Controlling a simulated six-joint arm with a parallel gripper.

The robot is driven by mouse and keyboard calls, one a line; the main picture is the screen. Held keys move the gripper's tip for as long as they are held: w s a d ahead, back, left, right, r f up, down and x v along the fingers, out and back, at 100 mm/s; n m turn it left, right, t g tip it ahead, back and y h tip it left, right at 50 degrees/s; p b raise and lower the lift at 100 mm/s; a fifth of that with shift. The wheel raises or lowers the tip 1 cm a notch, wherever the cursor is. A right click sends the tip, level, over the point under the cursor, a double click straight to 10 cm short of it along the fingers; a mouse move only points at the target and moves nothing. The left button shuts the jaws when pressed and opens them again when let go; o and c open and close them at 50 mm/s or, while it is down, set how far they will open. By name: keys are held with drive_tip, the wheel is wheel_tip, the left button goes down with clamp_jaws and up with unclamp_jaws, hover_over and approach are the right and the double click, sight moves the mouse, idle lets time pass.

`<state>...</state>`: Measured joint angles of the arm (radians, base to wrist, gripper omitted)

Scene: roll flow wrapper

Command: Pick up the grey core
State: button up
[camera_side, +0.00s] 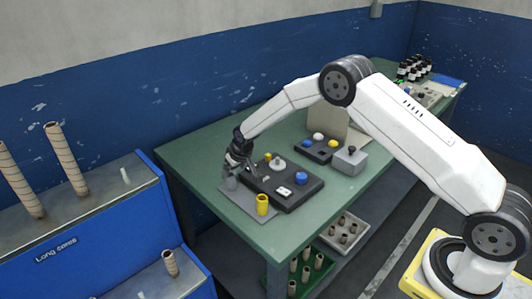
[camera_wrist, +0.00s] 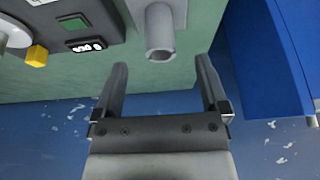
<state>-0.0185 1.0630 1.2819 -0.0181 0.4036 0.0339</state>
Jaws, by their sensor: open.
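The grey core (camera_side: 230,183) is a short hollow cylinder standing at the left of the grey plate (camera_side: 243,206) on the green table. In the wrist view the grey core (camera_wrist: 160,38) appears ahead of the fingers, roughly centred between their lines, with its open end showing. My gripper (camera_side: 238,168) is just above and beside the core in the side view. In the wrist view my gripper (camera_wrist: 162,68) is open with nothing between its fingers. Whether a finger touches the core cannot be told.
A yellow core (camera_side: 262,205) stands at the plate's front. A dark machine base (camera_side: 290,199) with a blue knob (camera_side: 301,177) lies right of the plate. Blue shelving (camera_side: 110,240) with long cores stands at left. The green table (camera_side: 190,148) is clear behind the gripper.

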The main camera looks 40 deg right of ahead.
sight(231, 177)
drive_tip(key=shift+w+f, duration=0.2)
drive_tip(key=shift+f, duration=0.35)
drive_tip(key=shift+f, duration=0.15)
drive_tip(key=shift+x, duration=2.5)
clamp_jaws()
drive_tip(key=shift+r, duration=0.2)
